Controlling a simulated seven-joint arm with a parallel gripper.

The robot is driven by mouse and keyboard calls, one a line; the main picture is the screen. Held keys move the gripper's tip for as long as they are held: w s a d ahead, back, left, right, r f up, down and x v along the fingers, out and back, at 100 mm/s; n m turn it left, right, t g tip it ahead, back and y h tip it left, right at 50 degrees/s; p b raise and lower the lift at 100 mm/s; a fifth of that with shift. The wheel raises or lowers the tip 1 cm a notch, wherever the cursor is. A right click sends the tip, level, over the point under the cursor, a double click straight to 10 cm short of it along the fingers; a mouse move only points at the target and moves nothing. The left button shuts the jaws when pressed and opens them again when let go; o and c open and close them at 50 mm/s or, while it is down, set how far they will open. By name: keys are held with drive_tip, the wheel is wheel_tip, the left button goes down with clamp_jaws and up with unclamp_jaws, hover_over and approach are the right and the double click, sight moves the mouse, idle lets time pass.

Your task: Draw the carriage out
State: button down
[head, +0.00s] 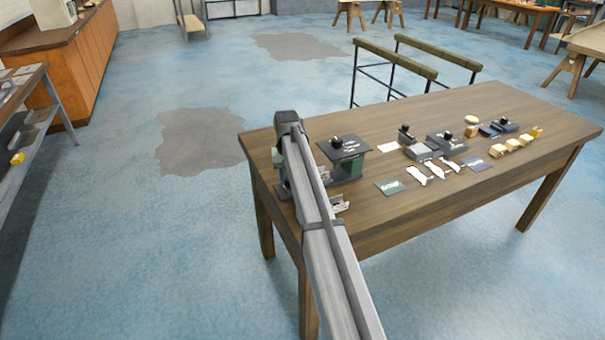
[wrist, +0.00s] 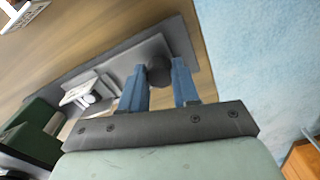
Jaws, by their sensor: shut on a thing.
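In the wrist view my gripper (wrist: 160,78) has its two blue fingers on either side of a dark round knob (wrist: 158,66), shut on it. The knob stands at one end of a long grey piece (wrist: 182,45), which appears to be the carriage or its track; I cannot tell where one ends and the other begins. A small white-and-grey part (wrist: 82,95) lies farther along it. A dark green block (wrist: 32,130) is at the lower left. In the head view my arm hides most of the grip, at the table's left end beside a green box with a dark lid (head: 344,147).
The wooden table (head: 440,200) also bears dark blocks with knobs (head: 446,141), several small wooden blocks (head: 512,145), white pieces (head: 418,174) and flat cards (head: 390,186). Open blue floor lies left of the table, with a wooden cabinet (head: 80,60) beyond.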

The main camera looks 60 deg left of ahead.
drive_tip(key=shift+s, duration=1.6)
drive_tip(key=c, duration=0.8)
unclamp_jaws()
drive_tip(key=shift+r, duration=0.1)
wheel_tip(320, 180, up, 14)
drive_tip(key=shift+f, duration=0.2)
